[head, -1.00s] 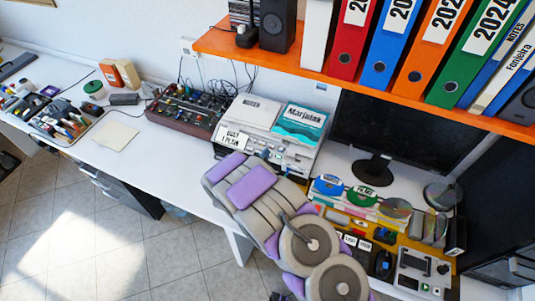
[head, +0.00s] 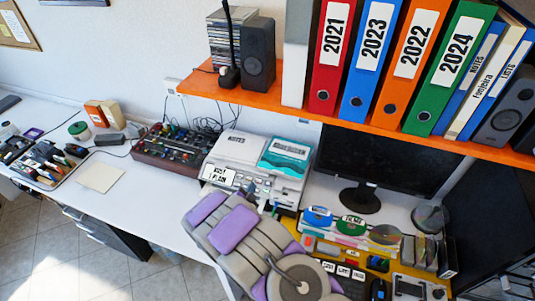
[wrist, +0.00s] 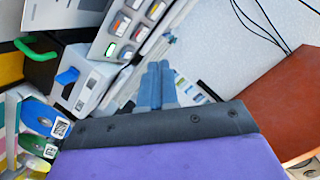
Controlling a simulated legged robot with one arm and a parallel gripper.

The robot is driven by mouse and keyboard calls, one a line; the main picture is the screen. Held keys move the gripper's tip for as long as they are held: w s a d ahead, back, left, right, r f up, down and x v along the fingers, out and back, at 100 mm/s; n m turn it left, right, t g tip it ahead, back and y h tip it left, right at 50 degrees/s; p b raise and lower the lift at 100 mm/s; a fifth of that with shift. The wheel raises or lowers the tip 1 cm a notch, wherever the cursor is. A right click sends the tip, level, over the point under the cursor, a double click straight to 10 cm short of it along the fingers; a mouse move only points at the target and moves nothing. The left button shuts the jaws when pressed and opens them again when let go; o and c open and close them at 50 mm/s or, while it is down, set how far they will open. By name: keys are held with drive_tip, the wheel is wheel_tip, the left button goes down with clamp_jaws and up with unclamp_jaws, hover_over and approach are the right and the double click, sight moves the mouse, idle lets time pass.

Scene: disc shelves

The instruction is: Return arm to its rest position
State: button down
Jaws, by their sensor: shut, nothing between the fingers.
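My gripper (wrist: 157,85) shows in the wrist view as two blue-grey fingers pressed together, with nothing between them. In the head view my grey and purple arm reaches up over the desk's front area, and its far end is beside the white disc machine (head: 262,160). The gripper's fingertips are largely hidden there.
An orange shelf (head: 290,108) with several binders overhangs the desk. A mixer (head: 168,148) stands left of the machine. Discs (head: 318,216), a monitor (head: 362,160) and a keyboard lie right of my arm. The desk's left part (head: 130,205) has free room.

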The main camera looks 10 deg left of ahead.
drive_tip(key=w+d+r+n+g+y, duration=0.1)
drive_tip(key=w+d+r+g, duration=0.3)
drive_tip(key=r, duration=0.4)
drive_tip(key=s+d+r+n+g+y+b, duration=0.1)
drive_tip(key=s+d+r+n+g, duration=0.25)
drive_tip(key=s+d+r, duration=0.6)
drive_tip(key=s+d+r+n+g, duration=0.1)
drive_tip(key=s+d+r+g, duration=0.2)
drive_tip(key=s+d, duration=0.4)
drive_tip(key=s+d+r+n+g+h+b, duration=0.1)
drive_tip(key=s+d+r+g, duration=0.2)
drive_tip(key=s+d, duration=0.5)
drive_tip(key=s+d+r+n+g+h, duration=0.1)
drive_tip(key=s+d, duration=0.6)
drive_tip(key=s, duration=1.3)
drive_tip(key=shift+d+r+n+g+b, duration=0.35)
drive_tip(key=shift+d+r+n+g, duration=0.1)
drive_tip(key=shift+r+g, duration=0.55)
drive_tip(key=shift+a+f, duration=0.1)
